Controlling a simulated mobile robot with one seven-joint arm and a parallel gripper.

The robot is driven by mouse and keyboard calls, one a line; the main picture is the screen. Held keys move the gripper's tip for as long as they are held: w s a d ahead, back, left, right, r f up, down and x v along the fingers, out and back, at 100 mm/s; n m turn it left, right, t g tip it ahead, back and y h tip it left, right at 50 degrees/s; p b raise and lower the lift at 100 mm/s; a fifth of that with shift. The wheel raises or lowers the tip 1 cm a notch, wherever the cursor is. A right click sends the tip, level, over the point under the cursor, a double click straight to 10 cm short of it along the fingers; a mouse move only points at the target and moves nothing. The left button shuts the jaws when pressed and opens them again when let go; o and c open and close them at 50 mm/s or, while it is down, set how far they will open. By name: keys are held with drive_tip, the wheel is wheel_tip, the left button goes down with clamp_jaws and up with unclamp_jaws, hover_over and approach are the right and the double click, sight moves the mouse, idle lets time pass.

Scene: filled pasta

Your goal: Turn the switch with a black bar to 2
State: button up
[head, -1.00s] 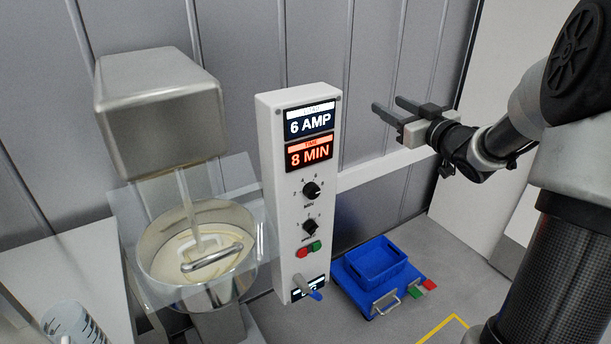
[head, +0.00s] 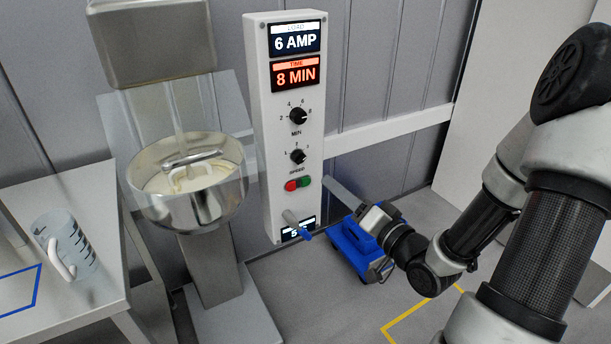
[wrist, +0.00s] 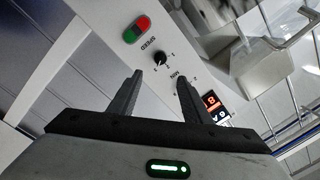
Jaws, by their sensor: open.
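The white control panel (head: 257,130) stands upright at the centre of the head view. Its lower black switch, marked SPEED (head: 297,157), has a bar-like handle; its exact setting is too small to read. In the wrist view this switch (wrist: 160,58) lies ahead of my fingers, apart from them. Above it on the panel is the round black MIN knob (head: 298,116), marked 2 to 8, partly covered by a finger in the wrist view. My gripper (head: 338,193) is open and empty, low and to the right of the switch. In the wrist view its two fingers (wrist: 157,77) are spread apart.
Red and green buttons (head: 298,184) sit below the switch. A lever with a blue tip (head: 304,233) juts out lower down. A mixer bowl (head: 205,205) stands left. A blue crate (head: 345,252) is behind my arm. The floor in front is clear.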

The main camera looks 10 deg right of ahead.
sight(303, 160)
drive_tip(key=b+x, duration=0.6)
drive_tip(key=x, duration=0.8)
drive_tip(key=shift+s, duration=0.1)
drive_tip(key=c, duration=1)
